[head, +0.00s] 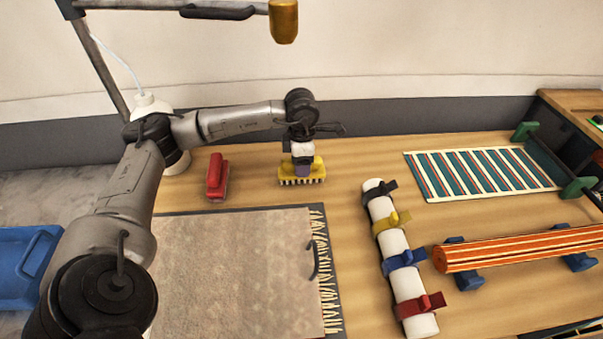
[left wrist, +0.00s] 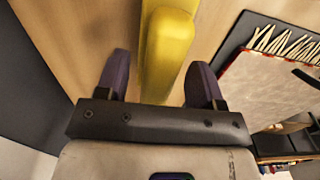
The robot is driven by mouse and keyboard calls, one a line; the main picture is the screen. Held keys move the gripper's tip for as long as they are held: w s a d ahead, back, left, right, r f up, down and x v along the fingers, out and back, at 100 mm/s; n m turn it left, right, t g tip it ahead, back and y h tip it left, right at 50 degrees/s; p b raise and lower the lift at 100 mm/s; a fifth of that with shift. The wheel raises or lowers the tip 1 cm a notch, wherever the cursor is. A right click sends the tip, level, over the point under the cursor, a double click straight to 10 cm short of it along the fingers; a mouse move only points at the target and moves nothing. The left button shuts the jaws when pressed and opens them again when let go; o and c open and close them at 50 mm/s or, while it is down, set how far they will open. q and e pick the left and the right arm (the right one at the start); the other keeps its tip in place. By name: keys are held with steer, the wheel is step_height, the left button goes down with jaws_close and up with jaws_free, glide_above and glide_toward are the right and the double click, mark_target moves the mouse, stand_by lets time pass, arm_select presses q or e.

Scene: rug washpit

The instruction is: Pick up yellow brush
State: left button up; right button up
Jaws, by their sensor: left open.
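The yellow brush (head: 315,170) stands on the wooden table with its pale bristles down, near the table's back edge. My left gripper (head: 303,170) is right at the brush, above its middle. In the left wrist view the yellow brush (left wrist: 166,50) runs between the two purple fingers of my left gripper (left wrist: 160,82). The fingers stand apart on either side of it, with a gap visible on each side. Part of the brush is hidden behind the gripper in the head view. My right gripper is not in view.
A red brush (head: 215,177) stands to the left. A fringed beige rug (head: 235,270) lies in front. A white roll with coloured clamps (head: 391,240), a striped mat (head: 477,172) and a rolled orange rug (head: 515,249) lie to the right. Bare table surrounds the yellow brush.

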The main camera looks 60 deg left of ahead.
arm_select(q)
steer(key=c, duration=1.1)
steer(key=shift+r, duration=0.1)
steer(key=shift+r, duration=0.4)
step_height(320, 180, up, 4)
steer(key=shift+f+p, duration=0.25)
steer(key=shift+p, duration=0.6)
steer(key=s+d+r+p, duration=0.1)
steer(key=d+r, duration=0.1)
steer(key=d, duration=0.1)
steer(key=s+d+r+p, duration=0.1)
steer(key=d+r, duration=0.1)
steer(key=d, duration=0.2)
steer(key=s+d+r, duration=0.1)
steer(key=d+r, duration=0.1)
steer(key=d, duration=0.2)
steer(key=shift+s+r+p, duration=0.15)
steer(key=shift+r+p, duration=0.2)
steer(key=shift+p, duration=0.05)
